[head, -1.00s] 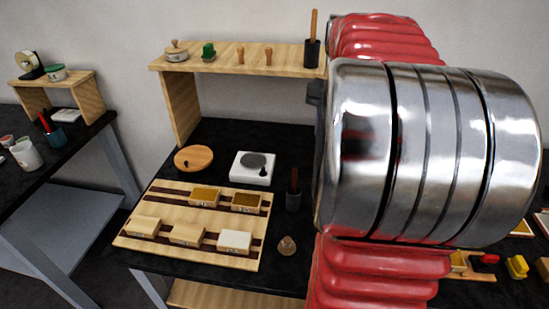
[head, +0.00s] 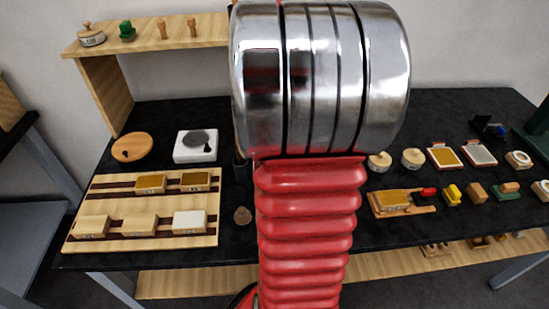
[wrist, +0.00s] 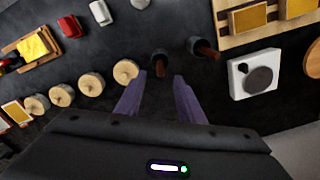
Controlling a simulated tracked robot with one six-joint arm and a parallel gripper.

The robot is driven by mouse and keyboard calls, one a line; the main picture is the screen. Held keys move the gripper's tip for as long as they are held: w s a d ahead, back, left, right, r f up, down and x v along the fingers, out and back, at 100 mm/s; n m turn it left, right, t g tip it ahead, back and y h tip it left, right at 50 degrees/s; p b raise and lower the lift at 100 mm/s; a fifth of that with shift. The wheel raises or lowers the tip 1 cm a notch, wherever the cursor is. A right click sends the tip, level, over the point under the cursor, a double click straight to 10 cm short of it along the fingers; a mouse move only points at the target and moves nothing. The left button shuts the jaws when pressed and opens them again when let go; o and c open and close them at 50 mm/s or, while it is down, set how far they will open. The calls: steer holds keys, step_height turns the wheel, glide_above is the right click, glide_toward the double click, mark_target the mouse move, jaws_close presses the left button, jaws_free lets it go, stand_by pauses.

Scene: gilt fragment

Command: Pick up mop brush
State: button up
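Two dark cups with reddish-brown handles standing in them show in the wrist view, a nearer one (wrist: 160,64) and one to its right (wrist: 202,47). I cannot tell for sure which handle is the mop brush. My gripper (wrist: 159,80) is open and empty. Its two purple-grey fingers point toward the nearer cup, which lies just beyond the fingertips, roughly between them. In the head view, a dark cup (head: 240,171) on the table is mostly hidden behind my arm. My gripper is hidden there too.
A wooden tray (head: 72,232) with several small boxes and a white scale (head: 184,151) lie left of my arm. Round wooden pieces (wrist: 89,82) line up left of the fingers. Stamp pads (head: 445,157) and coloured blocks (head: 476,193) fill the right side. A shelf (head: 140,45) stands behind.

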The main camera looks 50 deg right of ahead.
steer(key=shift+f, duration=1.35)
steer(key=shift+w+a+f, duration=0.1)
steer(key=shift+f, duration=2.5)
steer(key=shift+c, duration=0.3)
jaws_close()
